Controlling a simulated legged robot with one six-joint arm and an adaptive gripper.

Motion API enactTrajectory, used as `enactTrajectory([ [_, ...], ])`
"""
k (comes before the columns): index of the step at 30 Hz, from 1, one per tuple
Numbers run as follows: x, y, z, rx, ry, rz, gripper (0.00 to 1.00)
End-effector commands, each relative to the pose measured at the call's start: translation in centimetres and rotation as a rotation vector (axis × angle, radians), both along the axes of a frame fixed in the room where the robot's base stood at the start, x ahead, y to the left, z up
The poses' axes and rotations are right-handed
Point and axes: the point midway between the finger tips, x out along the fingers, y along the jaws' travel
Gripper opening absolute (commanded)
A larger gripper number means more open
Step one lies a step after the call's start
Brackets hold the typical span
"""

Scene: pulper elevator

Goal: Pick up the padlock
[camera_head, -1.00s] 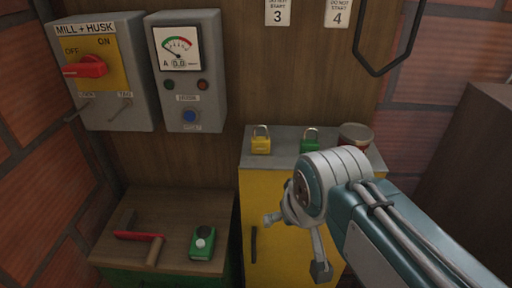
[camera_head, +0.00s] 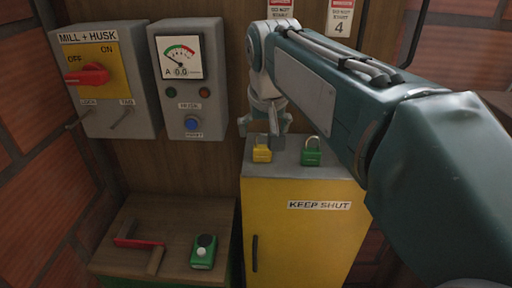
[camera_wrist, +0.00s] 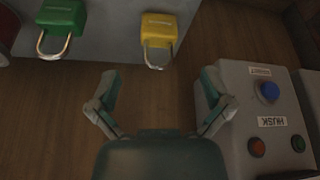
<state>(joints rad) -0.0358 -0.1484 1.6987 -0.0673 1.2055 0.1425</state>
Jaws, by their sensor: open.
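A yellow padlock (camera_head: 262,153) and a green padlock (camera_head: 311,156) stand on the grey top of a yellow cabinet (camera_head: 300,225), shackles up. In the wrist view the yellow padlock (camera_wrist: 158,31) is at the top centre and the green padlock (camera_wrist: 62,18) is at the top left. My gripper (camera_head: 265,128) is above and just behind the yellow padlock in the head view, and partly overlaps it. In the wrist view my gripper (camera_wrist: 160,100) has its two fingers spread wide with nothing between them; the yellow padlock lies beyond the fingertips.
A grey meter box (camera_head: 187,100) and a MILL + HUSK switch box (camera_head: 110,95) with a red handle hang on the wooden wall at left. A low wooden bench (camera_head: 140,215) holds a red-handled tool (camera_head: 138,243) and a green device (camera_head: 203,252).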

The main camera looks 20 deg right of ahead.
Motion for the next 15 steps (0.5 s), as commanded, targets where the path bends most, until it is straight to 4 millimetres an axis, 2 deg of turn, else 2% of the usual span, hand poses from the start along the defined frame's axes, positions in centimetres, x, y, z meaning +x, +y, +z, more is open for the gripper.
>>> enactTrajectory([
  [3,0.6,-0.1,-1.5,0.0,0.001,0.0,1.0],
  [8,1.1,-0.2,-2.6,0.0,0.002,0.0,1.0],
  [15,2.6,-0.5,-5.9,0.0,0.002,0.0,1.0],
])
